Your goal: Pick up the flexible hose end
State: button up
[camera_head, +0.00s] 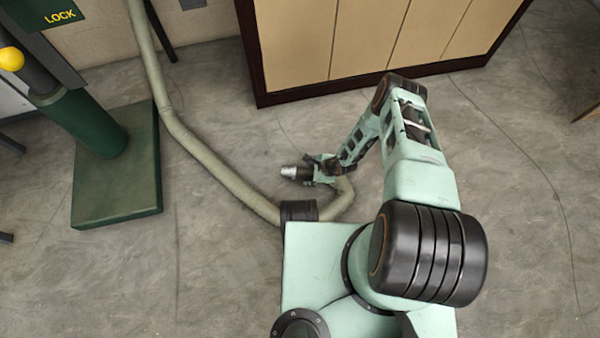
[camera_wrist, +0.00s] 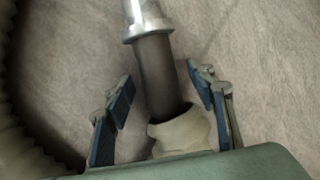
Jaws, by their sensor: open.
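The flexible hose (camera_head: 230,183) is a beige tube that comes down from the wall, runs along the floor and curves round in front of my base. Its end (camera_head: 296,172) has a silver metal tip and a dark sleeve. In the wrist view the hose end (camera_wrist: 156,72) lies between the two blue-padded fingers of my gripper (camera_wrist: 160,98). The fingers stand apart, with a gap visible on each side of the dark sleeve. The head view also shows my gripper (camera_head: 322,168) at the hose end, small and partly hidden by my arm.
A dark-framed cabinet (camera_head: 365,45) with tan doors stands behind my arm. A green post on a square green base (camera_head: 118,195) stands at the left. A thick ribbed hose section (camera_wrist: 22,145) lies left of my gripper. Open floor (camera_head: 520,170) lies to the right.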

aim_at(309, 172)
jog(key=c, duration=1.2)
jog(key=shift+o, duration=0.2)
notch_tip(309, 172, up, 10)
jog(key=p, duration=0.5)
jog(key=shift+r, duration=0.1)
jog(key=o, duration=0.4)
jog(key=c, duration=0.3)
